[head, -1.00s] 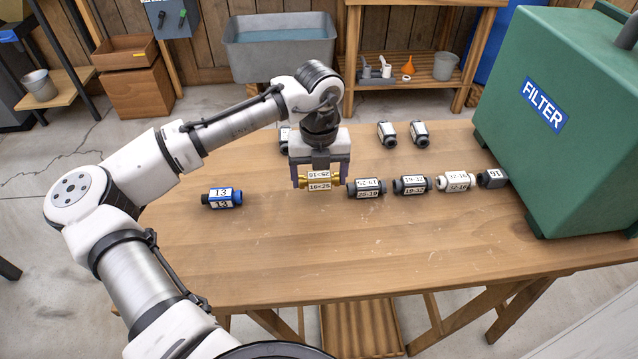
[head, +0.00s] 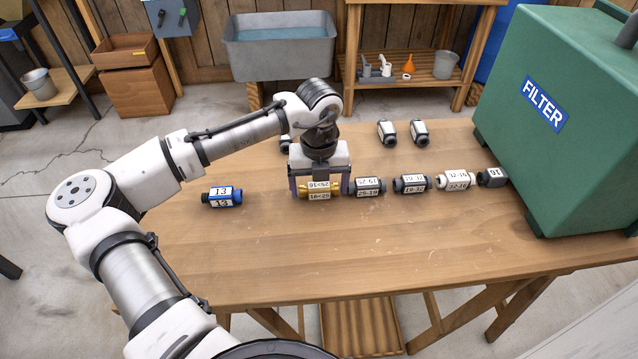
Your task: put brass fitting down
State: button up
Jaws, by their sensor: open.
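The brass fitting (head: 319,196), with white number labels, lies on the wooden table at the left end of a row of fittings. My gripper (head: 319,187) is above it, pointing down, with its fingers open on either side of the fitting's ends. Just right of the brass fitting is a dark fitting labelled 25-19 (head: 370,192); the right finger stands between them, and I cannot tell whether the two fittings touch.
The row continues right with a dark fitting (head: 411,184), a white fitting (head: 455,181) and a grey piece (head: 491,178) by the green filter box (head: 555,120). A blue fitting (head: 222,196) lies apart at left. Dark fittings (head: 387,133) stand behind. The table front (head: 330,260) is clear.

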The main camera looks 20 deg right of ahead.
aim_at(319, 185)
notch_tip(319, 185, up, 12)
jog(key=shift+r, duration=0.15)
